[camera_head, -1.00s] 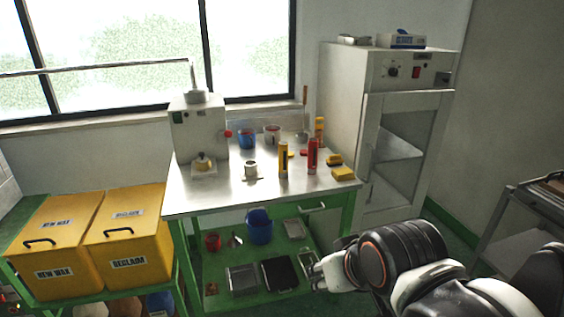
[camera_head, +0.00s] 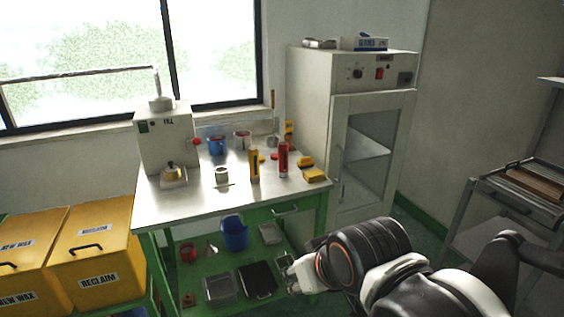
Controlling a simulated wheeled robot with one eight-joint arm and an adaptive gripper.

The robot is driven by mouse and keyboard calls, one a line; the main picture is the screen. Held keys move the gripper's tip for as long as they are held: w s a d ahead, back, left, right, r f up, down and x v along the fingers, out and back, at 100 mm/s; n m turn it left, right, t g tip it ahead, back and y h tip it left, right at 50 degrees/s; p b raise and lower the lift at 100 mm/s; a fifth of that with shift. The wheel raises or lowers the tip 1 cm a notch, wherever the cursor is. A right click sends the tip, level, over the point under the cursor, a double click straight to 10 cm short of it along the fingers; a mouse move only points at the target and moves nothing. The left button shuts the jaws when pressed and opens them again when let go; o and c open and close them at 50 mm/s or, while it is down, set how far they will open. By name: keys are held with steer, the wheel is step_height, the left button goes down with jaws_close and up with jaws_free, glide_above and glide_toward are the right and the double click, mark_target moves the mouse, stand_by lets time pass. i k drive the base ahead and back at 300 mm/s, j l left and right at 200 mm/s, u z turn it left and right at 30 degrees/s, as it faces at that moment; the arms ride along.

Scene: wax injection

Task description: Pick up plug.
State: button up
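I cannot tell for sure which item is the plug. A small yellowish-brown piece (camera_head: 173,171) sits on a pale block at the left of the metal worktable (camera_head: 200,205). A small white cup (camera_head: 222,177), a yellow tube (camera_head: 254,165) and a red tube (camera_head: 283,160) stand on the table, with yellow blocks (camera_head: 314,175) and small red pieces near them. My gripper (camera_head: 290,277) is low in front of the table's right part, below the tabletop and apart from these items. Its fingers are small and partly hidden by my arm.
A white machine (camera_head: 165,140) stands at the table's back left. A blue cup (camera_head: 217,146) is at the back. The lower shelf holds a blue bucket (camera_head: 234,233) and trays. Yellow bins (camera_head: 95,250) stand left, a white cabinet (camera_head: 340,120) behind right, a metal rack (camera_head: 480,200) far right.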

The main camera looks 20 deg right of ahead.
mark_target(171, 168)
steer(key=i+j+u, duration=0.1)
steer(key=i+j, duration=0.2)
steer(key=i+j+u, duration=0.15)
steer(key=i, duration=0.35)
steer(key=i+j+u, duration=0.1)
steer(key=i+j, duration=0.25)
steer(key=i+j+u, duration=0.15)
steer(key=i, duration=0.35)
steer(key=k+l, duration=0.1)
